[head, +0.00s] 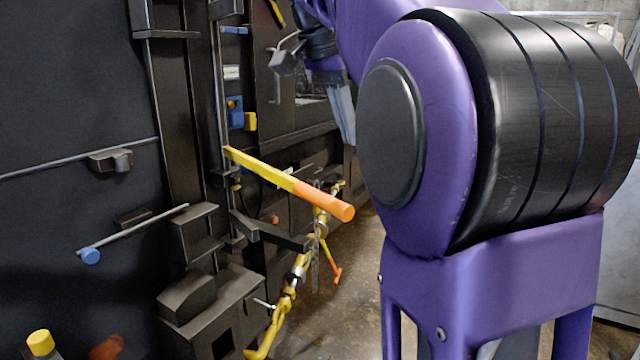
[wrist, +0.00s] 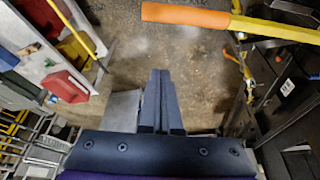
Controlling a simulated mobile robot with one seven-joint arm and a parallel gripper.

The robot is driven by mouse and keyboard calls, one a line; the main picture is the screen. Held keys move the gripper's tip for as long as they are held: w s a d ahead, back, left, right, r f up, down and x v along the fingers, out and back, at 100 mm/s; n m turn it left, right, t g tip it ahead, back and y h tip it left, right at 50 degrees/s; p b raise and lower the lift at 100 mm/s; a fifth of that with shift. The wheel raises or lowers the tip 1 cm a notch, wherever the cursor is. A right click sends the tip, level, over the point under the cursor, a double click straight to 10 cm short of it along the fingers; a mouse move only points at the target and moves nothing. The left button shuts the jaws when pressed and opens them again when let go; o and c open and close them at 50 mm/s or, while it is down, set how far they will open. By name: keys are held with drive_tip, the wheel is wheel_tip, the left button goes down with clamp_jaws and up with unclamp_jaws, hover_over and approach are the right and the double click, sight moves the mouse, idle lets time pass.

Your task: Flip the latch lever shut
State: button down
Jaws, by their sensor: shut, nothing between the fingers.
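The latch lever (head: 265,173) is a yellow bar with an orange grip end. In the head view it sticks out from the dark machine, sloping down to the right. In the wrist view the lever (wrist: 262,27) crosses the top right, its orange end pointing left. My gripper (wrist: 160,72) is shut and empty, with its fingers side by side. The lever lies beyond and to the right of the fingertips there, with a visible gap. In the head view my gripper (head: 346,138) is partly hidden by my arm, above and behind the lever's orange end.
The dark machine wall (head: 75,90) fills the left. A rod with a blue knob (head: 90,256) juts from it. A yellow pipe (head: 290,295) and a chain hang below the lever. Concrete floor (wrist: 205,60) is open beneath my gripper. A shelf with coloured bins (wrist: 68,86) stands left.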

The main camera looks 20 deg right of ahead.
idle(0.3)
wheel_tip(320, 180, down, 10)
drive_tip(key=b, duration=0.1)
drive_tip(key=shift+a, duration=0.3)
drive_tip(key=shift+s+f, duration=0.1)
idle(0.6)
